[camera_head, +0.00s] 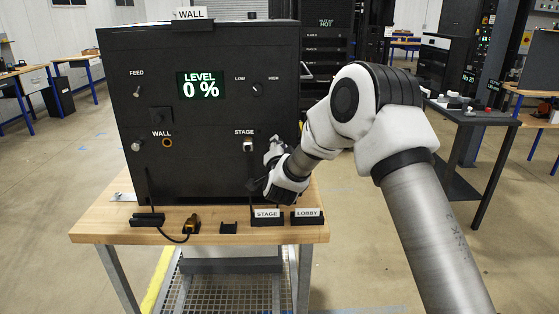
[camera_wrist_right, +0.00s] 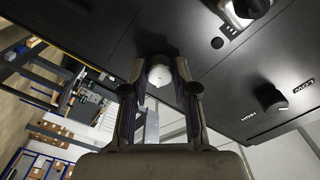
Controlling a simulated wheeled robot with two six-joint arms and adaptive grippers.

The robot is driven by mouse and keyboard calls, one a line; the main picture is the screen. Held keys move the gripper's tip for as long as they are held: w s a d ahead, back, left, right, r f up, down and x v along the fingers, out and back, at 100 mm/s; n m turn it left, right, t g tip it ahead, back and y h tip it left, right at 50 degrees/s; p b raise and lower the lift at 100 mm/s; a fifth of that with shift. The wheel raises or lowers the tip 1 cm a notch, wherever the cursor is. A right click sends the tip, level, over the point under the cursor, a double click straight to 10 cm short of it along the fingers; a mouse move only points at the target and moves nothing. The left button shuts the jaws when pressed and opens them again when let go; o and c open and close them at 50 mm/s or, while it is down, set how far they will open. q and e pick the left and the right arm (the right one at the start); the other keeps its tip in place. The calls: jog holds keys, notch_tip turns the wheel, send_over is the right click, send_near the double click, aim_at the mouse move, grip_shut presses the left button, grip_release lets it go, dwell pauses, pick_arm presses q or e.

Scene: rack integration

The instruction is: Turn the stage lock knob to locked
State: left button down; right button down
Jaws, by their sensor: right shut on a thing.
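The black cabinet (camera_head: 215,110) stands on a wooden table, with a STAGE label above a pale connector socket (camera_head: 248,146) on its front. My right gripper (camera_head: 272,150) is at the cabinet front, just right of that socket. In the right wrist view, my right gripper (camera_wrist_right: 160,82) has its two fingers closed around a small pale round knob (camera_wrist_right: 160,72) on the dark panel. The gripper hides this knob in the head view, and I cannot read its turn position. My left gripper is not in view.
The LOW/HIGH dial (camera_head: 257,89) is above the gripper. A LEVEL display (camera_head: 201,86) reads 0 %. STAGE (camera_head: 267,214) and LOBBY (camera_head: 307,213) blocks and a cabled plug (camera_head: 191,224) are along the table's front edge (camera_head: 200,238).

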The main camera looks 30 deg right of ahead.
jog(key=m+b, duration=0.5)
jog(key=b, duration=0.1)
jog(key=shift+m+b, duration=0.3)
jog(key=shift+b, duration=0.05)
jog(key=shift+r, duration=0.1)
jog(key=c, duration=0.9)
grip_release()
jog(key=shift+w+a, duration=0.1)
jog(key=shift+w, duration=0.05)
jog(key=v, duration=1.1)
jog(key=shift+s+a, duration=0.2)
jog(key=shift+s, duration=0.15)
